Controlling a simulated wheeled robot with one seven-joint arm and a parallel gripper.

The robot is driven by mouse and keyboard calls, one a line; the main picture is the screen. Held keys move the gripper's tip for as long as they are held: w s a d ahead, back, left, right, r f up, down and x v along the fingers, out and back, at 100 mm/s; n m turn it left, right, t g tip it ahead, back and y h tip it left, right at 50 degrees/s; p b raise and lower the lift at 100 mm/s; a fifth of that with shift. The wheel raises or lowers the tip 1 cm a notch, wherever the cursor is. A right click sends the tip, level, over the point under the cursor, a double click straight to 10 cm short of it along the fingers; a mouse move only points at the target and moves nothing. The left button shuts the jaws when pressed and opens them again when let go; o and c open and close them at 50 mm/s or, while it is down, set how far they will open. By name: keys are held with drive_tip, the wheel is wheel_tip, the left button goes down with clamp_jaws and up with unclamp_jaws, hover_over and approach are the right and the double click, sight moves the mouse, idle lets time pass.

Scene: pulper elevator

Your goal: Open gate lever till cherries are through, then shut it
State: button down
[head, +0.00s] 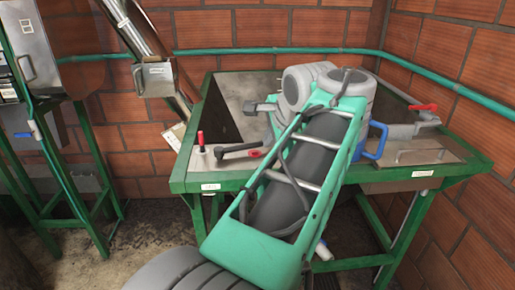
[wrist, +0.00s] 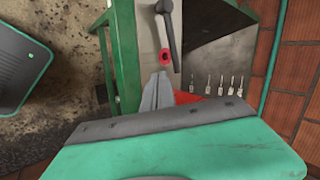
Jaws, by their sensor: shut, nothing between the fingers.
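In the head view a black-handled lever (head: 240,147) lies on the metal deck at the table's front left. A red upright handle (head: 201,139) stands to its left. I cannot tell which is the gate lever. The wrist view shows a black handle (wrist: 169,26) and a red end piece (wrist: 165,56) beyond my gripper (wrist: 158,78). My gripper's grey fingers are shut and appear empty, apart from the black handle. Another red part (wrist: 188,98) shows beside the fingers, partly hidden. No cherries can be made out.
The green-framed table (head: 308,177) stands against brick walls. A blue handle (head: 376,141) and a red valve handle (head: 423,107) are at its right. Small pale shapes (wrist: 220,84) mark the dark surface.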

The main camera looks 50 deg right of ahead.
drive_tip(key=b, duration=0.1)
approach(257, 158)
drive_tip(key=x, duration=0.3)
drive_tip(key=shift+w+d, duration=0.1)
drive_tip(key=shift+w, duration=0.1)
drive_tip(key=shift+w+d+f, duration=0.2)
drive_tip(key=shift+w+d, duration=0.65)
drive_tip(key=shift+w, duration=0.3)
drive_tip(key=shift+w+d+f, duration=0.1)
drive_tip(key=shift+w+d, duration=0.25)
drive_tip(key=shift+w, duration=0.15)
drive_tip(key=shift+p, duration=0.4)
